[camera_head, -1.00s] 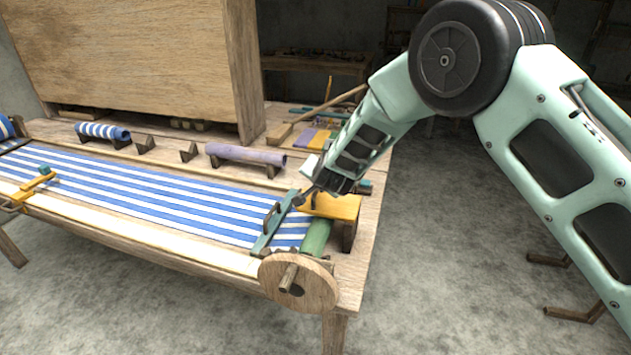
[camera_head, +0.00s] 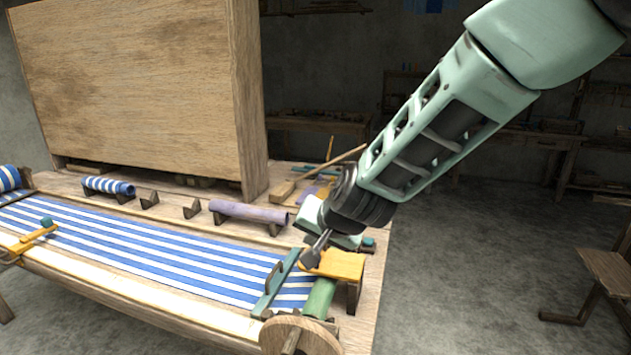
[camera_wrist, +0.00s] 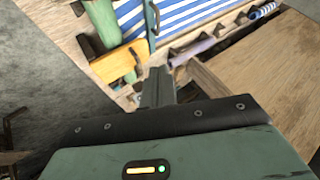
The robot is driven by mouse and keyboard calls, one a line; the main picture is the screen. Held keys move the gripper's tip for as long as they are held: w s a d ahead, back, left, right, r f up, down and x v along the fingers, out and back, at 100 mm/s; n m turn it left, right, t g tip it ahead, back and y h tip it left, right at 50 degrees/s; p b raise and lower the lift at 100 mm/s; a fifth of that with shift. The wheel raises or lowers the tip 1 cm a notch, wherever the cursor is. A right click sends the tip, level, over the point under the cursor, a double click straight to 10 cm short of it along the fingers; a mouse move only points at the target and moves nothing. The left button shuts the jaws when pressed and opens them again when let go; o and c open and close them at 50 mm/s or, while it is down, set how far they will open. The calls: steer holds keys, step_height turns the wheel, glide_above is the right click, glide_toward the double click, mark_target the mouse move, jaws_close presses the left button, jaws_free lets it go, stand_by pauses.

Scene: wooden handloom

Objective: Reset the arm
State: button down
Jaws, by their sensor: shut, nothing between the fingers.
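My gripper (camera_head: 317,250) is above the right end of the wooden loom (camera_head: 368,283), close to the yellow block (camera_head: 337,265) and the green bar (camera_head: 274,290). Its fingers are together with nothing held between them. In the wrist view the shut gripper (camera_wrist: 157,85) points toward the loom, with the yellow block (camera_wrist: 118,62) to its left. Whether the fingertips touch anything cannot be told. Blue and white striped cloth (camera_head: 150,254) lies stretched along the loom.
A tall wooden panel (camera_head: 130,85) stands at the back of the loom. A purple roll (camera_head: 248,212) and a striped roll (camera_head: 108,186) rest on supports. A wooden wheel (camera_head: 300,336) is at the front corner. The floor (camera_head: 460,270) to the right is mostly clear.

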steer(key=s+d+r+n+g, duration=0.1)
steer(key=s+d+n+g, duration=0.15)
steer(key=s, duration=0.75)
steer(key=s+d+r+n+g, duration=0.1)
steer(key=s+d+n+g, duration=0.2)
steer(key=s, duration=0.6)
steer(key=s+d+f+n+g+h, duration=0.1)
steer(key=s+d+n+g+h, duration=0.1)
steer(key=s+d+n, duration=0.3)
steer(key=s+d+h, duration=0.1)
steer(key=s+d, duration=0.2)
steer(key=s, duration=0.4)
steer(key=shift+s+d+f+h, duration=0.2)
steer(key=shift+s+d+h, duration=0.1)
